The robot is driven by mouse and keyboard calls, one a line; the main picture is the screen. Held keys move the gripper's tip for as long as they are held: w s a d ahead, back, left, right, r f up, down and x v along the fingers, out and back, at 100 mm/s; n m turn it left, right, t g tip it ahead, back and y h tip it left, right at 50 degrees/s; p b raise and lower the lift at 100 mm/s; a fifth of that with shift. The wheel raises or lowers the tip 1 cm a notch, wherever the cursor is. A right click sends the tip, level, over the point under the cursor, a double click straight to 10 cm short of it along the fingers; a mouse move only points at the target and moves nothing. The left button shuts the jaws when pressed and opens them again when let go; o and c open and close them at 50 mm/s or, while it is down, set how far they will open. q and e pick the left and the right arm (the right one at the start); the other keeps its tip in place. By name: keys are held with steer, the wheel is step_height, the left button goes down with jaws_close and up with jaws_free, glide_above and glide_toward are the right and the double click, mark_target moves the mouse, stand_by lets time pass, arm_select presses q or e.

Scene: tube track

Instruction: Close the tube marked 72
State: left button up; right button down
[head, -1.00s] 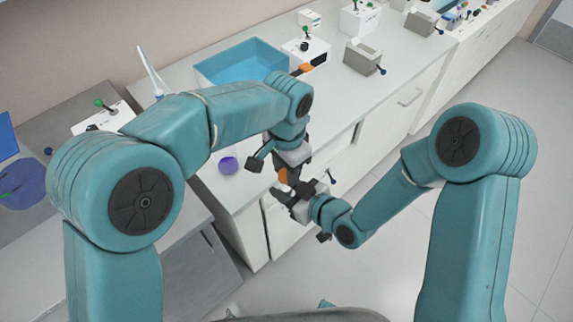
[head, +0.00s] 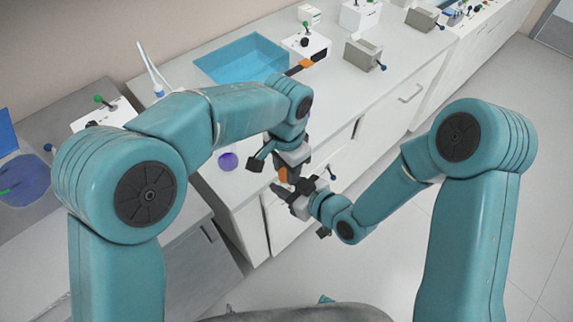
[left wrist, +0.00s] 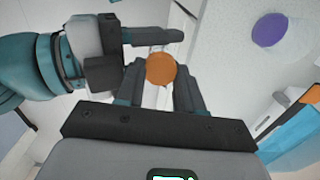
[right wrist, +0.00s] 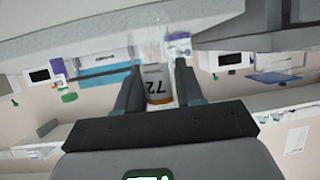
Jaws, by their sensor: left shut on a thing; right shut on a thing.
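The tube marked 72 (right wrist: 156,77) is between the fingers of my right gripper (right wrist: 157,88); its label reads upside down in the right wrist view. An orange cap (left wrist: 160,69) shows face-on between the fingertips of my left gripper (left wrist: 163,82), which is shut on it. In the head view, my left gripper (head: 288,172) points down from above and my right gripper (head: 281,192) comes in just below it, with orange (head: 283,175) between them. The fingers hide most of the tube and the join, so I cannot tell whether the cap is seated.
The grippers are in front of the white bench (head: 265,190), close to its edge. A purple round object (head: 228,161), a blue bin (head: 240,60), a white box device (head: 305,48) and a grey block (head: 363,54) stand on it. Open floor (head: 420,270) lies to the right.

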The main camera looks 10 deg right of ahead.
arm_select(q)
steer(key=shift+f, duration=0.2)
steer(key=o, duration=1)
steer(key=shift+r, duration=2.3)
steer(key=shift+c, duration=0.3)
